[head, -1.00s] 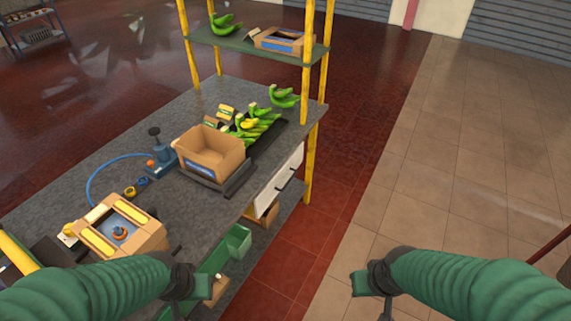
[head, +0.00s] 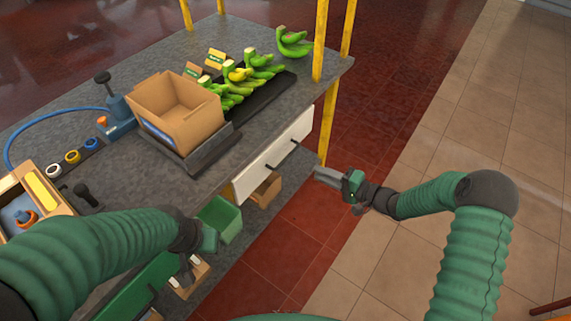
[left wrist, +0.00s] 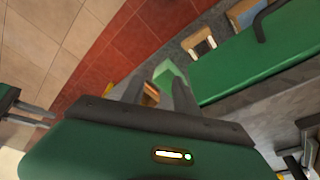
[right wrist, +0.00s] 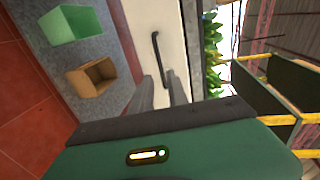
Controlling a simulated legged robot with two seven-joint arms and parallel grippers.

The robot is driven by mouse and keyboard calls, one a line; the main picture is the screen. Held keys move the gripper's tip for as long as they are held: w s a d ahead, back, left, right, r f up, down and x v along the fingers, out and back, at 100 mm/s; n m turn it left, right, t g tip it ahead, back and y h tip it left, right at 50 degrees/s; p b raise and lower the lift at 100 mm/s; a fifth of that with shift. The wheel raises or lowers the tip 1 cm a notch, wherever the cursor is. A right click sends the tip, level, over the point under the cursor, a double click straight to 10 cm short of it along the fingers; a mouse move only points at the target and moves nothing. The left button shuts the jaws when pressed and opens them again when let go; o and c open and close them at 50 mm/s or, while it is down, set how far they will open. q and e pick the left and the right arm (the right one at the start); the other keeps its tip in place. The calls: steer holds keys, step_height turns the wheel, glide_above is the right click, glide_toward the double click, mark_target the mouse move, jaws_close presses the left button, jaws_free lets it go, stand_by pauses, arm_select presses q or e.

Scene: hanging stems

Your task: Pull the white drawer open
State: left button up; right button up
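The white drawer (head: 260,172) is set under the near right edge of the grey workbench and looks closed. Its dark bar handle (head: 283,157) is on the front. My right gripper (head: 318,176) is just to the right of the handle, with a gap to the drawer. My left gripper (head: 196,262) is low near the bench's front. Its fingers (left wrist: 158,90) are apart and empty in the left wrist view.
A green bin (head: 220,222) and a small cardboard box (head: 266,190) sit on the lower shelf. A green drawer or panel (left wrist: 260,55) is beside my left gripper. An open cardboard box (head: 180,128) and bananas (head: 250,80) are on the bench (head: 120,170). Yellow posts (head: 320,45) rise at its right end.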

mark_target(286, 159)
steer(key=x, duration=0.5)
steer(key=b+x, duration=0.1)
steer(key=x, duration=0.8)
steer(key=shift+w+a+f+b, duration=0.15)
steer(key=shift+w+f+b, duration=0.15)
steer(key=shift+f+b, duration=0.1)
steer(key=shift+r, duration=0.1)
jaws_close()
steer(key=shift+s, duration=0.15)
